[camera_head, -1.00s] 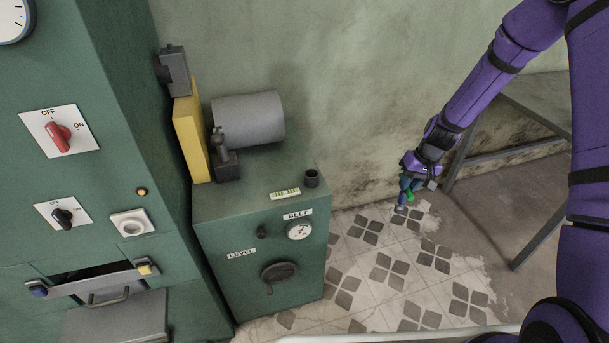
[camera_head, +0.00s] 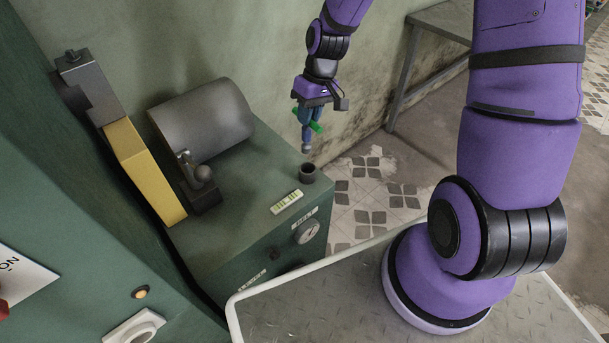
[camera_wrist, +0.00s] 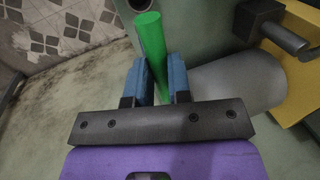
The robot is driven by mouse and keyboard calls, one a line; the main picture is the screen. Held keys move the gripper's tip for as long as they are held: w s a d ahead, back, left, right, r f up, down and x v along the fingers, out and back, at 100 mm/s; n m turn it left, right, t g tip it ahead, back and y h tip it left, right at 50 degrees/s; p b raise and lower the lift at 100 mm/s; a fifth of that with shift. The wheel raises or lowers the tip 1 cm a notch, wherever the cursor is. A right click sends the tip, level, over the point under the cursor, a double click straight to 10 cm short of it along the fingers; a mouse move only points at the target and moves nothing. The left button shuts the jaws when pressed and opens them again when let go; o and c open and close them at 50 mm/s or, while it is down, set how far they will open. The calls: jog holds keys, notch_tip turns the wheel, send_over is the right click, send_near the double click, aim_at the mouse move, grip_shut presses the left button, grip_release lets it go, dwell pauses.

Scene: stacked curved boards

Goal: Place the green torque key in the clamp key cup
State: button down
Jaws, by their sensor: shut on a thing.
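My gripper (camera_head: 309,115) is shut on the green torque key (camera_head: 316,127) and holds it above the green machine's top. In the wrist view the blue fingers (camera_wrist: 159,82) close on both sides of the green bar (camera_wrist: 151,42). The key's grey lower end (camera_head: 306,147) points down in the head view. The clamp key cup (camera_head: 308,173), a small dark cup, stands on the machine's right edge, just below the key's end with a gap between them. In the wrist view the cup (camera_wrist: 139,4) is cut off at the top edge, partly hidden by the bar.
The green machine (camera_head: 235,228) carries a grey drum (camera_head: 205,118), a yellow bar (camera_head: 144,172), a dark knobbed fitting (camera_head: 200,185) and a label plate (camera_head: 286,202). The wall is close behind my gripper. A metal table (camera_head: 440,20) stands at the upper right.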

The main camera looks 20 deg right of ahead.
aim_at(309, 146)
jog(key=shift+s+a+r, duration=0.2)
jog(key=shift+s+r, duration=0.2)
jog(key=shift+s, duration=0.2)
jog(key=shift+s+a+n, duration=0.1)
jog(key=shift+s+n, duration=0.15)
jog(key=shift+n, duration=0.05)
jog(key=shift+f, duration=4.95)
jog(key=c, duration=1.1)
grip_release()
jog(key=shift+o, duration=0.2)
